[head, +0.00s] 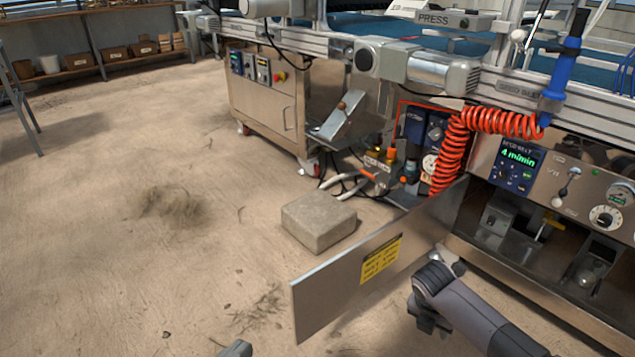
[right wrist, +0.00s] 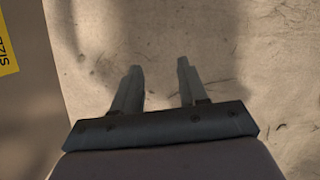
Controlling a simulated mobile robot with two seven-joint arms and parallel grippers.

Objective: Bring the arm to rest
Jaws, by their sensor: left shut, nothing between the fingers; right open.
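A small grey part of my left gripper (head: 236,349) shows at the bottom edge of the head view, over the floor. Its fingers are shut with nothing seen between them, and most of it is cut off by the frame. My right gripper (right wrist: 157,65) shows in the right wrist view with its two fingers apart and empty, above the bare floor. In the head view one of my arms comes in from the lower right and ends in front of the open metal panel; its fingers cannot be made out there.
The open metal panel (head: 335,290) with a yellow label (head: 381,259) juts out from the machine; the label also shows in the right wrist view (right wrist: 5,45). A concrete block (head: 319,222) sits behind it. A coiled red hose (head: 455,140) hangs above.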

